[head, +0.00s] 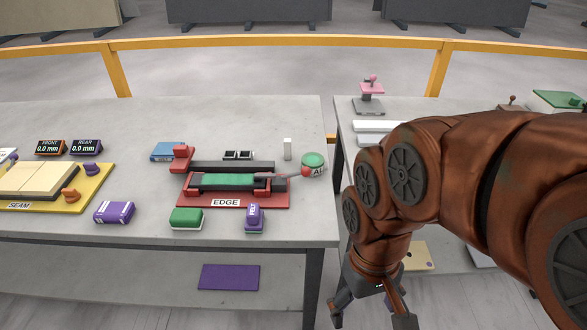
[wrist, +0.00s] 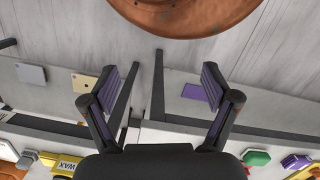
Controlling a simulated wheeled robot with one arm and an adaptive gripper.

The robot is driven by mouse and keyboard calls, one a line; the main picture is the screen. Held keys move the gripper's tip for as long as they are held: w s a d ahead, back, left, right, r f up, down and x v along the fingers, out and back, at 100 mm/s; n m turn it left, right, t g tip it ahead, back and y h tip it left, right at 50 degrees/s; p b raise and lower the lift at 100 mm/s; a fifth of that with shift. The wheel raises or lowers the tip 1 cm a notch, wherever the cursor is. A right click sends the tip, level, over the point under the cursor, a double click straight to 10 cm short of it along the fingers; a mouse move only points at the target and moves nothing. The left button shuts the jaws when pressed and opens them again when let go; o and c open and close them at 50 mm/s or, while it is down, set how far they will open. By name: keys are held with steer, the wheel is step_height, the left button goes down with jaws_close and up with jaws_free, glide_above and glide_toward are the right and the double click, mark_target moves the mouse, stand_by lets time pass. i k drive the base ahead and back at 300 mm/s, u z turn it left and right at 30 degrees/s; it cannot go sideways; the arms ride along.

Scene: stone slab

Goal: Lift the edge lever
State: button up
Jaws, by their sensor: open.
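The edge fixture (head: 268,200) is a red plate labelled EDGE on the left table, with dark rails and a green strip. A lever with a red knob (head: 306,172) sticks out from its right end, low and pointing right, close to the round green button (head: 313,159). My gripper (head: 371,318) hangs beyond the front right of that table, well apart from the lever, pointing down. In the wrist view my gripper (wrist: 156,88) shows two spread fingers with nothing between them. I cannot make out the lever in the wrist view.
A purple block marked FELT (head: 254,218) and a green block (head: 186,218) stand before the fixture. A small white upright block (head: 287,149) stands behind it. A second table (head: 350,128) is at right, past a narrow gap. A purple mat (head: 229,277) lies on the lower shelf.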

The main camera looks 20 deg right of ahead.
mark_target(306, 171)
steer(key=k, duration=0.5)
steer(key=u, duration=0.7)
steer(key=i, duration=0.8)
steer(key=z, duration=0.45)
